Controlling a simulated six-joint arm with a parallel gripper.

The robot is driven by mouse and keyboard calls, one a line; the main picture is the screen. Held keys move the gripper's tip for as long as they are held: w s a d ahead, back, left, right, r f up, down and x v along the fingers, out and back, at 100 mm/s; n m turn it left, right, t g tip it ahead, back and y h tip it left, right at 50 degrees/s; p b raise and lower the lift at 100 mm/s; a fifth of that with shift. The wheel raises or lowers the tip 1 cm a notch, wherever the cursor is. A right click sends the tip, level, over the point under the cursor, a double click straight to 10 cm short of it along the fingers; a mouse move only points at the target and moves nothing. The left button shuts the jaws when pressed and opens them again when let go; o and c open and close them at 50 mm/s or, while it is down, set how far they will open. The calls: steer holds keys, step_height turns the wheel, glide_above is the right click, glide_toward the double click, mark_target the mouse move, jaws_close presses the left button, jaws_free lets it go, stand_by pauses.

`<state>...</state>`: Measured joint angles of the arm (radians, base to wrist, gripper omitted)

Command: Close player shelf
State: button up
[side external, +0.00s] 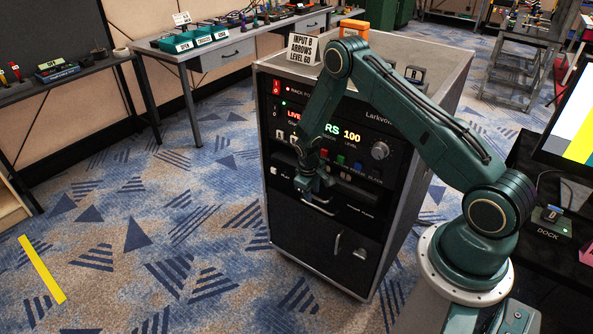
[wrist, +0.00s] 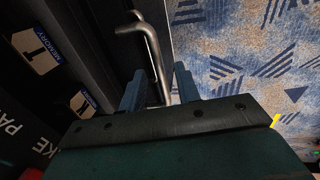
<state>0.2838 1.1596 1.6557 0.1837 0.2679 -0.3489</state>
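The player shelf's pale metal bar handle (side external: 320,208) shows low on the front of the black rack (side external: 376,115), just below my gripper (side external: 314,190). How far the shelf stands out is hard to tell, since my gripper covers much of it. In the wrist view, the bent handle (wrist: 152,50) runs down from the dark front to between the two blue-green fingers of my gripper (wrist: 160,84). The fingers are apart, with a visible gap around the bar. Whether either finger touches it is unclear.
A lower dark door (side external: 310,243) has its own handles. Several buttons, a knob (side external: 380,151) and a lit display are above. Arrow-marked memory tapes (wrist: 40,50) lie left in the wrist view. A sign (side external: 303,48) and orange box (side external: 354,29) stand on top.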

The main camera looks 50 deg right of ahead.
steer(key=shift+r, duration=0.15)
step_height(320, 180, up, 13)
steer(key=a, duration=0.2)
steer(key=shift+a, duration=0.3)
steer(key=shift+r, duration=0.1)
jaws_close()
steer(key=w+a+f+n+h, duration=0.2)
steer(key=a+f+n+h, duration=0.3)
steer(key=n, duration=1.2)
steer(key=shift+w+a+f+n+h, duration=0.25)
steer(key=shift+a+n+h, duration=0.15)
steer(key=shift+a+h, duration=0.65)
